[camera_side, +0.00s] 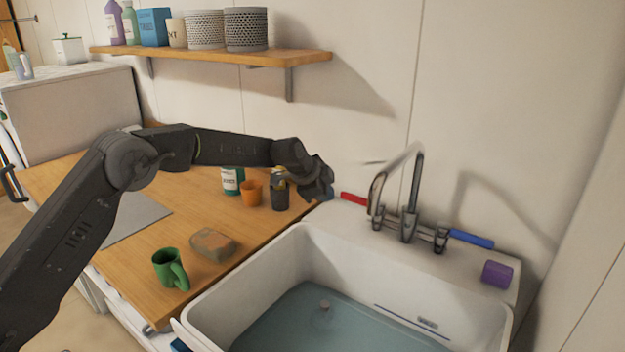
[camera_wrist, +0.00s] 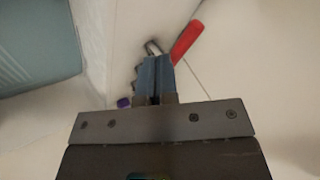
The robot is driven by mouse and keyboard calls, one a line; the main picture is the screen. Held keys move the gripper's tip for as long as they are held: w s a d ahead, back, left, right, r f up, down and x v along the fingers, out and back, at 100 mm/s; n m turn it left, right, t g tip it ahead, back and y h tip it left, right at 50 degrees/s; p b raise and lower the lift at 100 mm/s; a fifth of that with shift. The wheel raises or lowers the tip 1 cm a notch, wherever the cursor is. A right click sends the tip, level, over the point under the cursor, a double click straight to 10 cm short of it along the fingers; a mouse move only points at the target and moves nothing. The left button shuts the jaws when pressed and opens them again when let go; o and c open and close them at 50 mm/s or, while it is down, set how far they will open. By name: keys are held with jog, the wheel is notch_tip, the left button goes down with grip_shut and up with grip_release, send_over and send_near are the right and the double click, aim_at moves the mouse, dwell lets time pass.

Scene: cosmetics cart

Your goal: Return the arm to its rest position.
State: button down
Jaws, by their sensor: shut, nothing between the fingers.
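My arm reaches in from the left in the side view, over the wooden counter. My gripper (camera_side: 318,190) is at the counter's right end, near the back left corner of the sink. It hangs in the air close to a dark cup (camera_side: 280,198). In the wrist view the two blue fingers of my gripper (camera_wrist: 157,75) are together with nothing between them. A red object (camera_wrist: 187,41) lies beyond the fingertips there, and it also shows in the side view (camera_side: 354,198) behind the sink.
The sink (camera_side: 270,262) holds water. Its tap (camera_side: 410,205) stands behind it, with a blue bar (camera_side: 471,239) and purple piece (camera_side: 497,274) to the right. A green mug (camera_side: 168,268), sponge (camera_side: 212,244), orange cup (camera_side: 251,193) and bottle (camera_side: 232,180) stand on the counter. A shelf (camera_side: 290,57) hangs above.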

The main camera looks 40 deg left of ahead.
jog(key=s+r+n, duration=0.2)
jog(key=s+r, duration=0.3)
jog(key=s, duration=0.3)
jog(key=s+a+r+n, duration=0.1)
jog(key=s+r+n, duration=0.1)
jog(key=s+r, duration=0.55)
jog(key=s+r+n, duration=0.2)
jog(key=s+r, duration=0.2)
jog(key=s, duration=0.6)
jog(key=s+f+n+y, duration=0.1)
jog(key=s+f+n, duration=0.2)
jog(key=s, duration=0.7)
jog(key=s+a+f+n+g+y, duration=0.1)
jog(key=s+f+n, duration=0.1)
jog(key=s, duration=0.9)
jog(key=shift+s+a+f+n, duration=0.2)
jog(key=shift+f+n, duration=0.2)
jog(key=shift+n, duration=0.3)
